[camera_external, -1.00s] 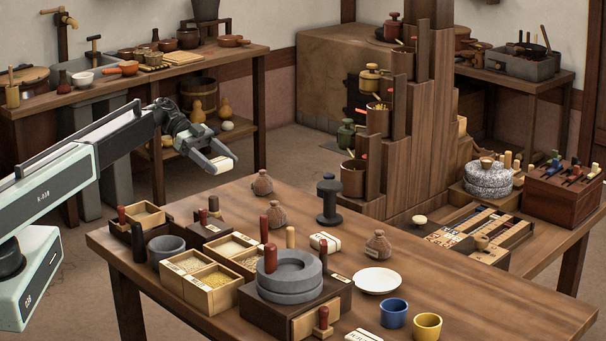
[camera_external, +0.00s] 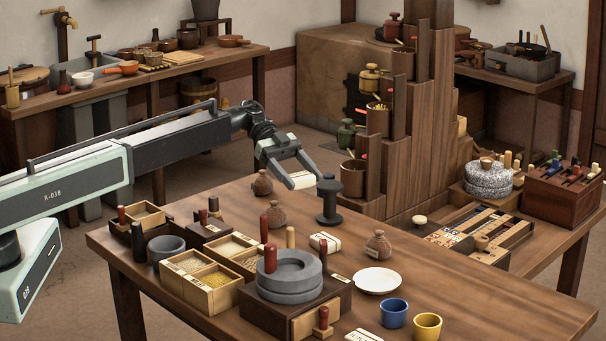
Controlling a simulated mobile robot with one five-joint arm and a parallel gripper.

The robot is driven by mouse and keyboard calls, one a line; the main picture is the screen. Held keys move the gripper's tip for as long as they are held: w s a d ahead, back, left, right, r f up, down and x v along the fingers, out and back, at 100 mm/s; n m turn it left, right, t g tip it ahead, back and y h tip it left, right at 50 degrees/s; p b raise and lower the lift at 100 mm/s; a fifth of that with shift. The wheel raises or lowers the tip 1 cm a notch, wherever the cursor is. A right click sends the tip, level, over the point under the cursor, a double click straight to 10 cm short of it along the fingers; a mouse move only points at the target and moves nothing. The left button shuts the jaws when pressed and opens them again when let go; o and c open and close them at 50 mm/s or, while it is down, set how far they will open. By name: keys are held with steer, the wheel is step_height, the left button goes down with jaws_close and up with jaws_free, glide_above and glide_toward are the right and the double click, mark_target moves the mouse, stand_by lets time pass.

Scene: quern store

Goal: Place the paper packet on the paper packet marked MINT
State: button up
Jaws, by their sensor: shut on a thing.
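My gripper (camera_external: 304,179) is shut on a pale paper packet (camera_external: 301,181) and holds it in the air over the back of the near table, just left of a dark spool-shaped stand. A white paper packet (camera_external: 325,242) with small dark marks and a band lies on the table below and to the right of my gripper, behind the grey quern. Another white packet (camera_external: 362,336) lies at the front edge of the picture, partly cut off. The writing on both is too small to read, so I cannot tell which is marked MINT.
The dark stand (camera_external: 328,200) rises close to the held packet. Several brown pouches (camera_external: 378,245), the grey quern (camera_external: 289,275) with upright handles, and a white plate (camera_external: 377,281) surround the middle packet. Bare tabletop (camera_external: 460,300) lies at the right front.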

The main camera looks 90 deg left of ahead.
steer(key=m+g+h, duration=0.1)
steer(key=m+g, duration=0.1)
glide_above(319, 233)
steer(key=w+d, duration=0.2)
steer(key=d, duration=0.1)
steer(key=f+b, duration=0.9)
steer(key=b, duration=0.1)
steer(key=shift+s+a+f, duration=0.2)
steer(key=shift+s+f, duration=0.05)
steer(key=shift+f, duration=0.05)
steer(key=o, duration=1.1)
steer(key=shift+r, duration=0.1)
steer(key=shift+c, duration=0.2)
steer(key=shift+s+a+r+p, duration=0.1)
steer(key=shift+a+r+p, duration=0.1)
steer(key=shift+r+p, duration=0.25)
steer(key=shift+s+a+r+t+p, duration=0.15)
steer(key=shift+s+a+r+p, duration=0.25)
steer(key=shift+a, duration=0.2)
steer(key=shift+s+a+r+t+p, duration=0.15)
steer(key=shift+s+a+r+p, duration=0.15)
steer(key=shift+a+p, duration=0.2)
step_height(319, 233, up, 6)
steer(key=p, duration=0.6)
steer(key=shift+d+r, duration=0.15)
steer(key=shift+r, duration=0.1)
